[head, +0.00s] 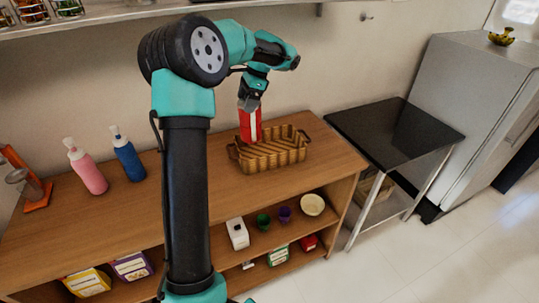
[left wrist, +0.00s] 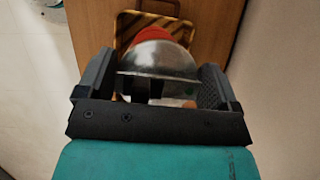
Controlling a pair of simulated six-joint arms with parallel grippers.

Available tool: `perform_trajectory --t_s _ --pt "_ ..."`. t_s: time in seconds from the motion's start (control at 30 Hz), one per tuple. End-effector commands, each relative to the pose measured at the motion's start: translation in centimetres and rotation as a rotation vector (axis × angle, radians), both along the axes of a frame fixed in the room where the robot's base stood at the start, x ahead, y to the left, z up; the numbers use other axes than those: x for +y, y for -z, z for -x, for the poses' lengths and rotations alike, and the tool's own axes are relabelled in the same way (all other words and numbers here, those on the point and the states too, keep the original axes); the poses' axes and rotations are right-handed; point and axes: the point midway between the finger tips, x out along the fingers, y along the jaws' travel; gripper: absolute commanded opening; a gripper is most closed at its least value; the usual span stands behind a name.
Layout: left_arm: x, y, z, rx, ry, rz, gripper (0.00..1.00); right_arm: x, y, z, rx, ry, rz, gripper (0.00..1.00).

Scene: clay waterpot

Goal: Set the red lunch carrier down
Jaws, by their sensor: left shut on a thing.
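My left gripper (head: 250,98) points down over the wooden counter and is shut on the red lunch carrier (head: 249,124). The carrier is red with a pale vertical strip and hangs roughly upright. Its lower end overlaps the left back part of a brown ribbed basket (head: 241,164); I cannot tell whether it touches the basket. In the left wrist view the carrier's silver domed top (left wrist: 155,55) sits between the fingers of my left gripper (left wrist: 153,84), with red showing beyond it. The basket's rim (left wrist: 128,18) shows behind. My right gripper is in neither view.
A pink bottle (head: 88,170) and a blue bottle (head: 128,160) stand at the counter's left, near an orange stand (head: 36,190). Bare counter (head: 320,168) lies right of the basket. A black-topped table (head: 395,132) stands farther right. A shelf (head: 110,18) runs above.

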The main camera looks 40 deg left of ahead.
Motion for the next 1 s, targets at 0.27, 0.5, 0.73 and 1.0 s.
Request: perform_trajectory --t_s 0.27,0.5,0.73,1.0 --pt "0.0 0.7 0.0 0.0 -0.001 0.0 0.21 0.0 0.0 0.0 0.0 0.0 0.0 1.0" --pt "0.0 4.3 0.0 0.002 -0.001 0.0 0.21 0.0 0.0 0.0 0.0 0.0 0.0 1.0" --pt "0.0 6.2 -0.1 -0.001 -0.001 -0.001 0.21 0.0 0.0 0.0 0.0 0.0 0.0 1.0" --pt "0.0 6.3 -0.1 -0.001 -0.001 -0.001 0.21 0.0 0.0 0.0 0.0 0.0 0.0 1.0"
